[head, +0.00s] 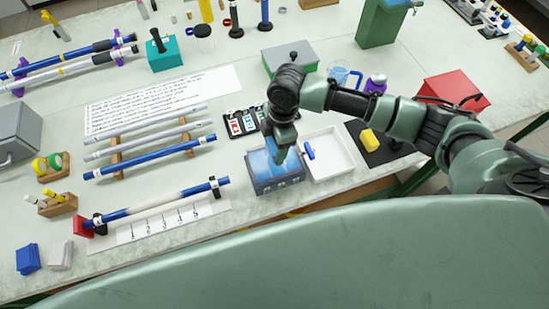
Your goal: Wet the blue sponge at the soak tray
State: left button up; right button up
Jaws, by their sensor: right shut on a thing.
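The soak tray (280,184) is a grey-blue open box near the front edge of the bench, with blue inside. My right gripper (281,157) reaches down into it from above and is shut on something. What it holds is mostly hidden by the fingers and the wrist. It looks blue, in keeping with the blue sponge, but I cannot clearly tell it from the blue inside the tray. I cannot tell how deep it sits. My left gripper is not in view.
A white tray (337,167) with a blue-ended tool (309,150) stands just right of the soak tray. A yellow sponge (376,142) lies on a black mat (392,154). Rods on a wooden rack (117,160) and a numbered strip (165,222) lie to the left.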

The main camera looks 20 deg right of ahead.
dwell(0.3)
notch_tip(320, 180, up, 3)
jog(key=p, duration=0.3)
jog(key=shift+f, duration=0.15)
jog(key=shift+r, duration=0.7)
